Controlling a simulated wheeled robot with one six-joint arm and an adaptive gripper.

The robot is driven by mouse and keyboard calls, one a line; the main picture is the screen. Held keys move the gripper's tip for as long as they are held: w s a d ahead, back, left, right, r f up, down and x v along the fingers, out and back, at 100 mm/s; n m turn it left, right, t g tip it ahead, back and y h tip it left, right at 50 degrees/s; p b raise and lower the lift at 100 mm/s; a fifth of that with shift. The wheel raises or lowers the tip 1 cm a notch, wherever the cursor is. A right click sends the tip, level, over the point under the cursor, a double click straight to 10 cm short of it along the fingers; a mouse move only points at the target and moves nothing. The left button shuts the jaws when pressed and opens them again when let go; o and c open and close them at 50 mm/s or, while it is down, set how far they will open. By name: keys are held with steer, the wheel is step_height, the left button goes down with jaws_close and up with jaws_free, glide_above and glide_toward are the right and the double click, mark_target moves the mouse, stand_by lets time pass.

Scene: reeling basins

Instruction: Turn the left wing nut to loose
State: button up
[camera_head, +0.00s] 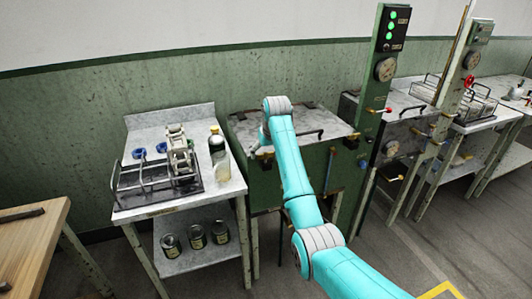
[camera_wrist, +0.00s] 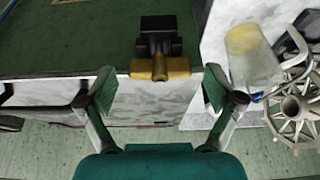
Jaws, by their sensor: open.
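The left wing nut (camera_wrist: 160,68) is brass-coloured, with its two wings spread left and right in the wrist view. It sits against a black block (camera_wrist: 161,30) at the edge of the green basin cabinet. In the head view the left wing nut (camera_head: 263,151) shows small at the basin's front left corner, partly hidden by my arm. My gripper (camera_wrist: 159,90) is open and empty. Its fingers stand wide on either side of the wing nut, apart from it. The basin's grey lid (camera_head: 310,124) is down, with a dark handle on it.
A side table (camera_head: 190,203) stands left of the basin, with a bottle (camera_head: 217,145), a rack and a reel on it. The reel (camera_wrist: 295,110) and a pale container (camera_wrist: 252,55) lie close to the right finger in the wrist view. A gauge post (camera_head: 376,110) stands right.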

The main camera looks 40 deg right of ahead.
steer(key=shift+c, duration=0.3)
steer(key=c, duration=1.1)
steer(key=shift+n, duration=0.4)
steer(key=n+y, duration=0.1)
steer(key=n, duration=0.3)
steer(key=shift+d+y, duration=0.15)
steer(key=shift+y, duration=0.25)
steer(key=n+y, duration=0.1)
steer(key=n, duration=0.3)
steer(key=shift+y, duration=0.3)
steer(key=n, duration=0.2)
steer(key=n+g+y, duration=0.1)
steer(key=n, duration=0.2)
steer(key=shift+w+d+g, duration=0.1)
steer(key=shift+g, duration=0.2)
steer(key=shift+n+g+y, duration=0.6)
steer(key=shift+n, duration=1.4)
